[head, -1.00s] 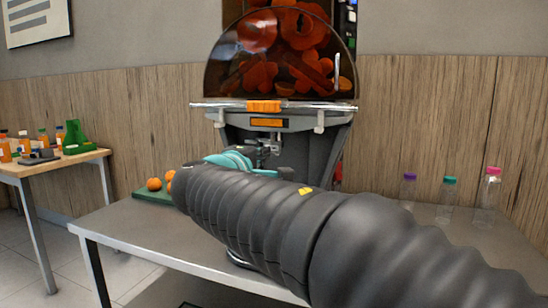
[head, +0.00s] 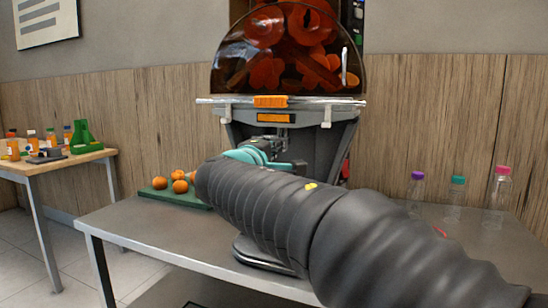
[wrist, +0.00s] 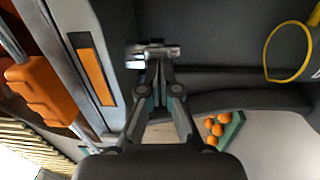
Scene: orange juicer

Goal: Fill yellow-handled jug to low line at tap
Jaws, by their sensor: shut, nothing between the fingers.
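The juicer's metal tap (wrist: 152,52) is in the wrist view, just beyond my fingertips; it also shows in the head view (head: 274,144), under the juicer's front. My gripper (wrist: 157,70) has its fingers together, pointing at the tap, with nothing held. I cannot tell whether the tips touch the tap. A thin yellow loop (wrist: 288,50) at the right of the wrist view may be the jug's handle. The jug's body and its low line cannot be made out; my arm hides much of the space below the tap.
The juicer (head: 290,70) stands on a steel table (head: 160,232). Oranges (head: 159,183) lie on a green board (head: 172,196) left of it. Several capped bottles (head: 455,195) stand at the right. A wooden side table (head: 60,160) with bottles is at the far left.

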